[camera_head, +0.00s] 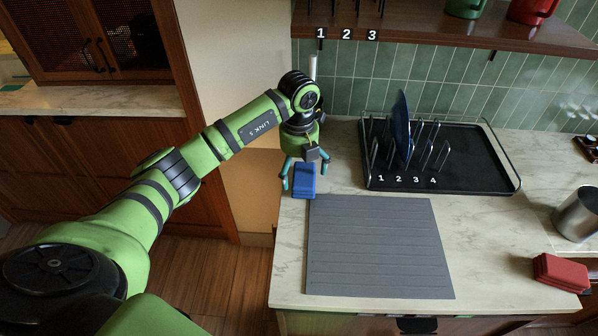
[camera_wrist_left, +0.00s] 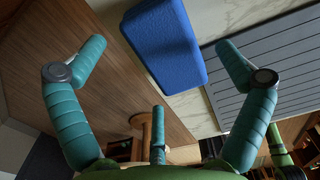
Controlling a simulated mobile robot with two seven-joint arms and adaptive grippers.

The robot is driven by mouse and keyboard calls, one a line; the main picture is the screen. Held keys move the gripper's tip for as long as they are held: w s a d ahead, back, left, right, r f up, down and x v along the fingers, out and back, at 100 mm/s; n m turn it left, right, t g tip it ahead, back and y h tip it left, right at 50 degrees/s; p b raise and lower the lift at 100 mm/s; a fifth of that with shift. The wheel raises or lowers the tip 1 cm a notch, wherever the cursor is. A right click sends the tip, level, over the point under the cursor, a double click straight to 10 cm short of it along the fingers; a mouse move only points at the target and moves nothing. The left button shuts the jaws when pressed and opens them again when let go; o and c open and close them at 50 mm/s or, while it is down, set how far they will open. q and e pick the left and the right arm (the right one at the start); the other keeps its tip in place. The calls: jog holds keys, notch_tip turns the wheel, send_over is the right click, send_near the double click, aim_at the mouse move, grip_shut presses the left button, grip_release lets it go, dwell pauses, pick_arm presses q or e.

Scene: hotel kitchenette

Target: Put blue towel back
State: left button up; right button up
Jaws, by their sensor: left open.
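The blue towel (camera_head: 304,182) is a folded, block-like bundle on the counter's left edge, by the top left corner of the grey ribbed mat (camera_head: 375,250). My left gripper (camera_head: 304,170) is open and points down at the towel. In the left wrist view the towel (camera_wrist_left: 163,45) shows between and beyond the spread fingertips, with gaps on both sides. I see no grip on it. My right gripper is not in view.
A black dish rack (camera_head: 470,170) with slots marked 1 to 4 holds a dark blue plate (camera_head: 401,130). A red folded towel (camera_head: 560,273) and a metal cup (camera_head: 577,214) are at right. A shelf (camera_head: 440,38) with hooks numbered 1 to 3 hangs above.

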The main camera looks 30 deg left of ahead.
aim_at(299, 175)
pick_arm(q)
notch_tip(299, 175, up, 11)
jog(key=b, duration=0.2)
jog(key=shift+f, duration=0.1)
dwell(0.5)
